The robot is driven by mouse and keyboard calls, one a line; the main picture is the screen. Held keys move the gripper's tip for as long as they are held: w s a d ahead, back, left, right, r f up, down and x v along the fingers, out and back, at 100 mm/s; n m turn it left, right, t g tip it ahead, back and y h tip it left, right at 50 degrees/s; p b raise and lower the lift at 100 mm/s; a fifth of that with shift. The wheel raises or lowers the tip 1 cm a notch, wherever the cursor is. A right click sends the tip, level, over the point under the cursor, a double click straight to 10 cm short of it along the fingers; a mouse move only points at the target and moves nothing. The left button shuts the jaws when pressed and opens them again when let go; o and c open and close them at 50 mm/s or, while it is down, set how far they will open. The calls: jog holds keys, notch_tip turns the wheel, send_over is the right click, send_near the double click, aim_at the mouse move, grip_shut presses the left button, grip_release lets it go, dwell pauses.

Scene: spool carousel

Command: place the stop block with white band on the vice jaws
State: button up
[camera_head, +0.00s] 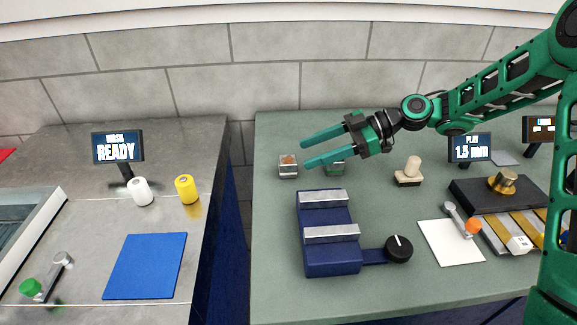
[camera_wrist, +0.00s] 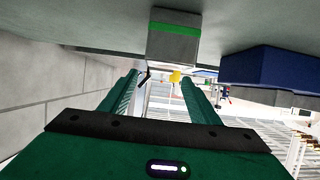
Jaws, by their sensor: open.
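The stop block with white band (camera_head: 288,171) stands on the green-grey bench at the back left, a small grey block with a pale band and a brownish patch on top. A similar block with a green band (camera_head: 336,169) stands to its right, partly hidden by my gripper; it also shows at the top of the wrist view (camera_wrist: 174,38). The vice has a blue body (camera_head: 328,217) and silver jaws (camera_head: 331,233), with nothing on them. My gripper (camera_head: 305,153) is open and empty, its fingers pointing left above the blocks; the fingers show in the wrist view (camera_wrist: 158,80).
The vice's black knob (camera_head: 398,249) sticks out right. A wooden-handled stamp-like piece (camera_head: 409,172), a white sheet (camera_head: 450,243) and a dark plate with a brass knob (camera_head: 503,182) stand right. A gap separates the left counter, which holds a blue mat (camera_head: 145,266).

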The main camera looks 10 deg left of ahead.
aim_at(286, 159)
jog(key=shift+x, duration=2.6)
jog(key=c, duration=1.3)
jog(key=shift+r, duration=0.1)
grip_shut()
jog(key=shift+r, duration=0.15)
